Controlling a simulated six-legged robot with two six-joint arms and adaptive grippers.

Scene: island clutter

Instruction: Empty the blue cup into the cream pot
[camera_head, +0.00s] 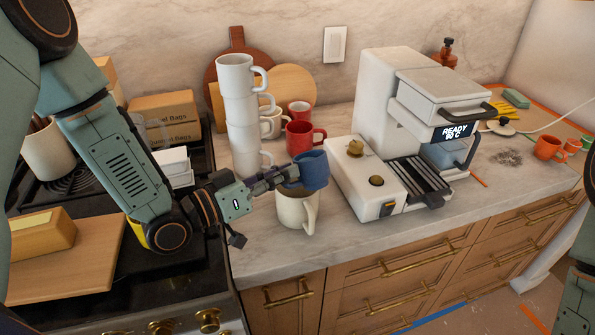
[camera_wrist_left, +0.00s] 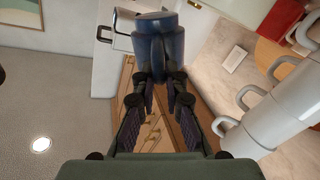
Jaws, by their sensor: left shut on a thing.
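My left gripper (camera_head: 286,174) is shut on the blue cup (camera_head: 314,170) and holds it up at the counter's front part. The wrist view shows the blue cup (camera_wrist_left: 158,45) between the two fingers of my left gripper (camera_wrist_left: 160,82). The cup looks tilted in the head view; its contents cannot be seen. The cream pot (camera_head: 297,210), with a handle at its front right, stands upright on the counter directly below the cup. The cup and fingers hide part of its rim. My right gripper is not in view.
A tall stack of white mugs (camera_head: 238,115) stands close behind my left gripper. A red mug (camera_head: 302,136) is behind the cup. A coffee machine (camera_head: 385,110) is to the right. The stove with a cutting board (camera_head: 75,262) is at left.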

